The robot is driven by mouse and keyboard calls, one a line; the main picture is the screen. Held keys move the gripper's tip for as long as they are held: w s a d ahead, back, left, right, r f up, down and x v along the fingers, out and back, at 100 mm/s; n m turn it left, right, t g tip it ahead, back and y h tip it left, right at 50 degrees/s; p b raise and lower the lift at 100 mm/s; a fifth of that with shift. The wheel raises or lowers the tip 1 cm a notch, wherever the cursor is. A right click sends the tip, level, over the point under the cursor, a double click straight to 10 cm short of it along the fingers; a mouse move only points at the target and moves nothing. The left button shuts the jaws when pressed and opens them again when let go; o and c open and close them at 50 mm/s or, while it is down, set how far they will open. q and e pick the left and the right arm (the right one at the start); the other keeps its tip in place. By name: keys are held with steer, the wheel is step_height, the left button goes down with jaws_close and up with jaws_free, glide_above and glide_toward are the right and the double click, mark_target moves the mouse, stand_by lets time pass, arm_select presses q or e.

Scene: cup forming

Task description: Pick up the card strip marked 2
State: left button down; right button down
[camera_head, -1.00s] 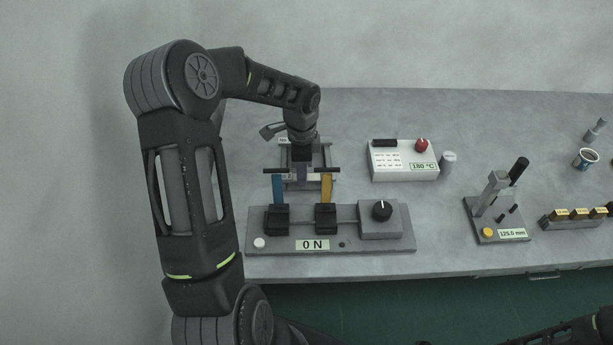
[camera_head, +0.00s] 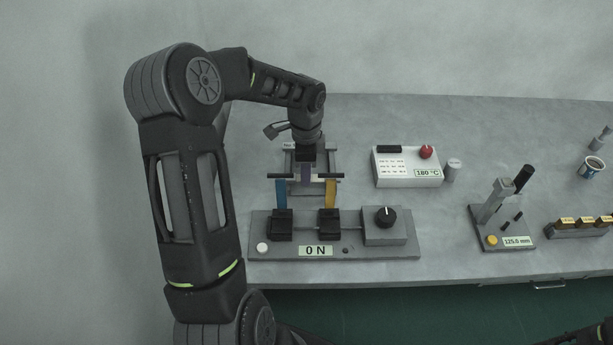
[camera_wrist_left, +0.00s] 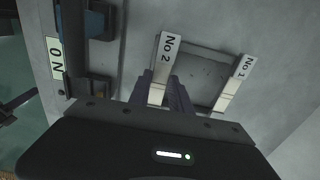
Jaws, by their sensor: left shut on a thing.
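The card strip marked No 2 (camera_wrist_left: 166,55) is a pale strip in the left wrist view, its label end over the near edge of a grey rack (camera_wrist_left: 205,72). My left gripper (camera_wrist_left: 163,92) is shut on this strip, its dark fingers at the strip's lower part. I cannot tell whether the strip is clear of the rack. A second strip, marked No 1 (camera_wrist_left: 236,84), lies across the rack's other side. In the head view my left gripper (camera_head: 307,174) points down at the rack (camera_head: 330,158), and the strips are mostly hidden. My right gripper is out of view.
A 180 °C box (camera_head: 407,166) and a 125.0 mm gauge (camera_head: 504,220) stand to the right.

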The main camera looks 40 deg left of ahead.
arm_select(q)
step_height(320, 180, up, 8)
steer(key=b, duration=0.1)
steer(key=shift+r, duration=0.15)
